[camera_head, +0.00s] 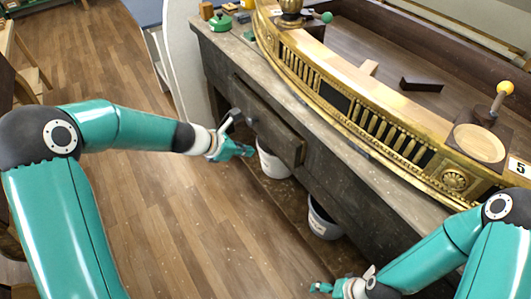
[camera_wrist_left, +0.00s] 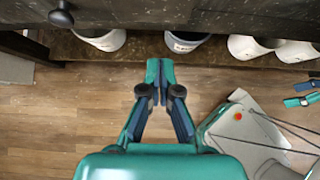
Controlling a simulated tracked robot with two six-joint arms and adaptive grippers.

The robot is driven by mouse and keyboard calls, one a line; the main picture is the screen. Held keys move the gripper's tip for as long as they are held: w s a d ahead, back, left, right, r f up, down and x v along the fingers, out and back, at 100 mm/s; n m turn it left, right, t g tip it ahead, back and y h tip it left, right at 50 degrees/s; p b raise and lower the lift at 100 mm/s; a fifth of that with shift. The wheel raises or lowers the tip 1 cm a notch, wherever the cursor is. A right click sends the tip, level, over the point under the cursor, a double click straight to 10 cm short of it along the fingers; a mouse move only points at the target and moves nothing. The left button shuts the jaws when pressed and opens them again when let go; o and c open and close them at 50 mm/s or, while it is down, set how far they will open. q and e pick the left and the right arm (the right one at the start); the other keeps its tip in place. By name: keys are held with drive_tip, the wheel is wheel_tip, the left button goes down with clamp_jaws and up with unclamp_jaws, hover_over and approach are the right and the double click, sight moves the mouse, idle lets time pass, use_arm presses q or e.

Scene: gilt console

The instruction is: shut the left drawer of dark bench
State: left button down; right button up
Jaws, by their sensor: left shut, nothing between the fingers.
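The dark bench (camera_head: 352,190) runs diagonally through the head view. Its left drawer (camera_head: 268,118) stands out from the bench front, partly open, with a dark round knob (camera_head: 251,122). The knob also shows at the top left of the left wrist view (camera_wrist_left: 62,15). My left gripper (camera_head: 246,150) is shut and empty, in front of and below the drawer front, apart from the knob. Its closed fingertips (camera_wrist_left: 160,66) show in the left wrist view below the bench edge. My right gripper (camera_head: 322,287) is low near the bottom edge; its finger gap is too small to judge.
White buckets (camera_head: 273,162) (camera_head: 323,218) stand on the low shelf under the bench. A gilt curved piece (camera_head: 345,100) and a green pot (camera_head: 220,21) stand on top. The wooden floor (camera_head: 170,225) in front is clear.

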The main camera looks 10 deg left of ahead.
use_arm(q)
approach(283, 150)
drive_tip(key=x, duration=0.5)
drive_tip(key=shift+s+a+f, duration=0.1)
drive_tip(key=shift+f, duration=0.2)
drive_tip(key=shift+w+d+f+p, duration=0.15)
drive_tip(key=shift+w+d+p, duration=0.25)
drive_tip(key=shift+w, duration=0.05)
